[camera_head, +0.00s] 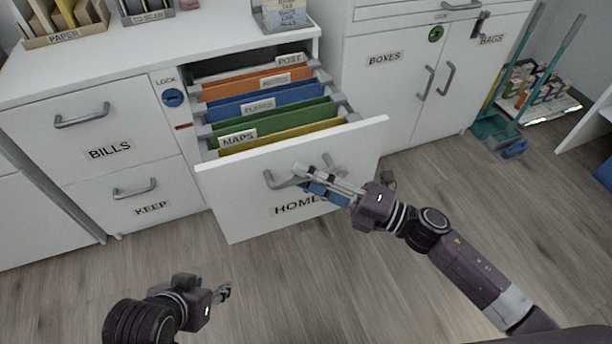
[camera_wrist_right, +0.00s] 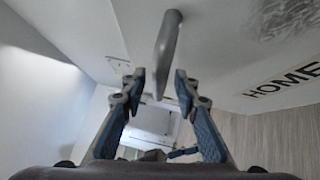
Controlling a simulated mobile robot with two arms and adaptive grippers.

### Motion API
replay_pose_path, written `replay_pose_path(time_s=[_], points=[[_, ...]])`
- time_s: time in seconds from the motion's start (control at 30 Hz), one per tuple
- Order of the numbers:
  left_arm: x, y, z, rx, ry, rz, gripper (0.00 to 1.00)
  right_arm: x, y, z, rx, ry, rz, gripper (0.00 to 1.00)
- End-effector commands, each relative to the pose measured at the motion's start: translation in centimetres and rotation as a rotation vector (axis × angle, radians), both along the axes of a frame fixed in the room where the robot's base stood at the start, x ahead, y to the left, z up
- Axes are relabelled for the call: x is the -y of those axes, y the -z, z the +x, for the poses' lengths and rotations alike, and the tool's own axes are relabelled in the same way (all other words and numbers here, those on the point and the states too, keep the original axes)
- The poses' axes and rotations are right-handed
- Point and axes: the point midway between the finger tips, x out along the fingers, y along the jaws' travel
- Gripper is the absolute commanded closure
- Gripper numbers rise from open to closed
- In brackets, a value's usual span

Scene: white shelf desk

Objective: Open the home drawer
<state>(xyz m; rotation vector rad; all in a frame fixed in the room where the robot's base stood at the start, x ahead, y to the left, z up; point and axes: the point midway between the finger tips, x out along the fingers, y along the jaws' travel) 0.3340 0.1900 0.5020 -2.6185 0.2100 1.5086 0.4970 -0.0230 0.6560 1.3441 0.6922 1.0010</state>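The home drawer (camera_head: 240,205), labelled HOME, is pulled well out of the white desk, and hanging folders show inside it. Its grey handle (camera_head: 269,181) is partly hidden by my right gripper (camera_head: 306,178), which is at the drawer front. In the right wrist view, the handle (camera_wrist_right: 167,48) reaches down between the two spread fingers of my right gripper (camera_wrist_right: 160,86), with gaps beside it. The HOME label (camera_wrist_right: 285,80) is to the right there. My left gripper (camera_head: 223,292) is low over the floor, away from the desk; its fingers are too small to judge.
The BILLS drawer (camera_head: 84,138) and KEEP drawer (camera_head: 137,208) are shut at the left. A blue lock knob (camera_head: 173,97) sits beside the open drawer. The BOXES cabinet (camera_head: 395,85) is shut behind. Brooms (camera_head: 545,75) stand at the right. The floor in front is clear.

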Motion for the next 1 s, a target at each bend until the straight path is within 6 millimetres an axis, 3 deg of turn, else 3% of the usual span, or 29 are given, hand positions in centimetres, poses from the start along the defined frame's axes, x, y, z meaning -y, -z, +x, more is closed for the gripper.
replay_pose_path(time_s=[0.23, 0.7, 1.0], points=[[0.0, 0.1, -0.1, -0.001, 0.001, 0.000, 0.60, 1.4, 0.3, -0.7, -0.003, 0.001, -0.002, 0.72], [0.0, 0.0, 0.0, -0.001, 0.000, -0.001, 0.60, 9.4, 1.6, -4.7, -0.003, 0.001, -0.002, 0.72], [0.0, 0.0, 0.0, 0.000, 0.000, -0.001, 0.60, 10.7, 1.7, -5.3, 0.001, 0.000, 0.000, 0.72]])
